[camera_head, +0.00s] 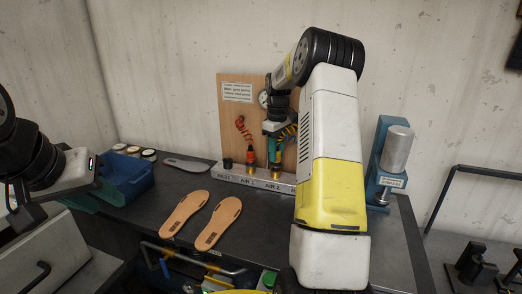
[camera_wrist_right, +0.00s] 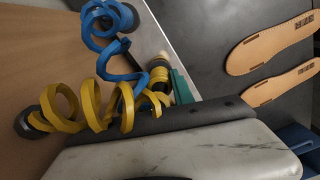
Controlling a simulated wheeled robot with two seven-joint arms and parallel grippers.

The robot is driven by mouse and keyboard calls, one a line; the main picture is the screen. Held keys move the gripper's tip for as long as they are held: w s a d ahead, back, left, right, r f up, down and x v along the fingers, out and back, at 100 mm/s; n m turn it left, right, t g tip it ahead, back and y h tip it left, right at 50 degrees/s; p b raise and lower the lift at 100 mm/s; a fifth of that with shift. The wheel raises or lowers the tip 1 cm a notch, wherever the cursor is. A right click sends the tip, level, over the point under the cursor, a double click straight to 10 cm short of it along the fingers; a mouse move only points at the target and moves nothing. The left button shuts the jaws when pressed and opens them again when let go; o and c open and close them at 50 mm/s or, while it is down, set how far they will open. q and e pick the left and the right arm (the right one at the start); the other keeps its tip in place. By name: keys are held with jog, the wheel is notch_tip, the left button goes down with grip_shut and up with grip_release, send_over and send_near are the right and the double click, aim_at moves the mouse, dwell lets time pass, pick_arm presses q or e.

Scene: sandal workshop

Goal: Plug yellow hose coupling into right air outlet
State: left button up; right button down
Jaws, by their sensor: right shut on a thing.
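The outlet rail (camera_head: 252,180) stands at the foot of a wooden board. A red coupling (camera_head: 250,155) on an orange coiled hose stands on the AIR 1 outlet. My right gripper (camera_head: 275,150), with teal fingertips, points down over the brass AIR 2 outlet (camera_head: 275,171). It is shut on the yellow hose coupling (camera_wrist_right: 157,99), which shows in the right wrist view beside a teal fingertip. The yellow coiled hose (camera_wrist_right: 88,112) runs from it to a dark mount. Whether the coupling is seated is hidden. My left gripper (camera_head: 75,170) is at the left edge, its fingertips unclear.
A blue coiled hose (camera_wrist_right: 108,30) hangs close to the yellow one. Two tan soles (camera_head: 201,220) lie on the dark bench. A blue bin (camera_head: 125,180) stands at left and a blue press (camera_head: 387,165) at right.

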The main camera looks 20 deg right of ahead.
jog(key=shift+f, duration=0.8)
jog(key=c, duration=1)
grip_release()
jog(key=shift+r, duration=5)
